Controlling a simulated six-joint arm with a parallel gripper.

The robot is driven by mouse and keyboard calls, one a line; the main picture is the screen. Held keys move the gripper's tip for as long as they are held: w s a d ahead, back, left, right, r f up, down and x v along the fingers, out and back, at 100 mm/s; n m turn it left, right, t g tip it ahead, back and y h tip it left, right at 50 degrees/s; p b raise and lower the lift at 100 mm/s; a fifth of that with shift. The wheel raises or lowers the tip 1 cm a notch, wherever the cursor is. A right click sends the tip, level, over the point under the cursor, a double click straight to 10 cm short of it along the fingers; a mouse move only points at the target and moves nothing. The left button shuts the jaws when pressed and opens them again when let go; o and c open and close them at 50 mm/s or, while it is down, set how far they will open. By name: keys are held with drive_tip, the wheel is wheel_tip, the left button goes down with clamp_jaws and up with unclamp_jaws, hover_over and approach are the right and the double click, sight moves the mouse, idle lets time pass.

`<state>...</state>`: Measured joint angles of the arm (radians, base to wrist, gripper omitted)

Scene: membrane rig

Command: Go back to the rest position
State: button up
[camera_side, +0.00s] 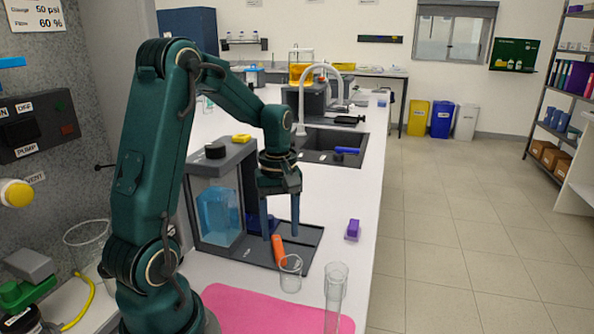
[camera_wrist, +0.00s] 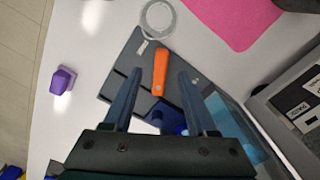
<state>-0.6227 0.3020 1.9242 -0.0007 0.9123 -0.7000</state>
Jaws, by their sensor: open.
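My gripper (camera_side: 281,222) points down over the grey base plate of the rig, with its two blue fingers apart and nothing between them. In the wrist view the fingers (camera_wrist: 152,92) show spread on either side of an orange-handled piece (camera_wrist: 160,72) that lies beyond their tips. In the side view this orange piece (camera_side: 278,249) lies at the plate's front edge, just below the fingertips. The grey base plate (camera_side: 308,238) carries a dark frame with a blue-filled clear tank (camera_side: 218,215).
A glass beaker (camera_side: 290,274) and a tall glass cylinder (camera_side: 335,295) stand in front of the plate. A purple block (camera_side: 353,229) sits to the right. A pink mat (camera_side: 265,310) lies in front. A sink (camera_side: 330,146) is behind. The right counter edge is mostly clear.

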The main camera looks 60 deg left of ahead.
drive_tip(key=d+r+m+t+y, duration=0.1)
drive_tip(key=d+r+m+t, duration=0.4)
drive_tip(key=d+r, duration=0.5)
drive_tip(key=s+d+f+m+h, duration=0.1)
drive_tip(key=s+d+m, duration=0.5)
drive_tip(key=m, duration=0.4)
drive_tip(key=shift+s+f+t, duration=0.2)
drive_tip(key=shift+s+t, duration=0.1)
drive_tip(key=shift+s, duration=0.5)
